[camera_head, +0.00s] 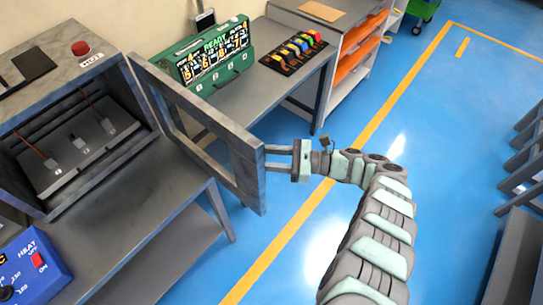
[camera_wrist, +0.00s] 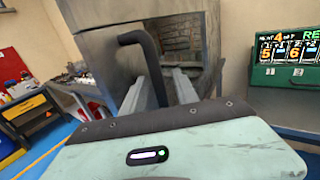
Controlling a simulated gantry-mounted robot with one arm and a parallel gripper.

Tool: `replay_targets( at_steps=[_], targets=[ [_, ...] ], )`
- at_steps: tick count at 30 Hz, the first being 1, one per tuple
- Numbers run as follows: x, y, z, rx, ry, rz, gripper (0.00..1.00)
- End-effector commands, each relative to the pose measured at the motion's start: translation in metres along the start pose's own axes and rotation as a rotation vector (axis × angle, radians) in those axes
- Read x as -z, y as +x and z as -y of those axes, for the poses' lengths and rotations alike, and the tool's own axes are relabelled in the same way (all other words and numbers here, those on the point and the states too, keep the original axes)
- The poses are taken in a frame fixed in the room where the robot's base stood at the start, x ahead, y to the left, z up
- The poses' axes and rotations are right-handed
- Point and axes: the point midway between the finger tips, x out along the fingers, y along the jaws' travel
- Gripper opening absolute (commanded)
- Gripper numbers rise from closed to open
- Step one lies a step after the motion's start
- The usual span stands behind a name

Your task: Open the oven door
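The grey oven (camera_head: 52,205) stands at the left in the head view with its cavity exposed. Its door (camera_head: 185,115), a frame with a window, stands swung wide open, its free end towards the right. My gripper (camera_head: 266,158) is at that free end, with its two fingers spaced apart and pointing at the door. In the wrist view, a dark curved handle (camera_wrist: 147,58) runs between the two grey fingers (camera_wrist: 162,90). A clear contact of both fingers with the handle does not show. The handle is hidden in the head view.
Inside the oven, several rods with numbered tags lie on a tray (camera_head: 75,150). A blue heat box (camera_head: 32,268) stands at the lower left. A green display box (camera_head: 205,65) reading READY and a dark rack (camera_head: 293,52) stand on the bench behind the door.

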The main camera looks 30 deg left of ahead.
Motion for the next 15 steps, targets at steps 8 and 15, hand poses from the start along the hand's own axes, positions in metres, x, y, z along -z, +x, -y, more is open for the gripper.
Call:
replay_targets(
  at_steps=[8,15],
  targets=[
    [0.009,-0.036,0.001,0.003,-0.003,-0.002,0.36],
    [0.007,-0.064,0.002,0.003,-0.005,0.002,0.36]
  ],
)
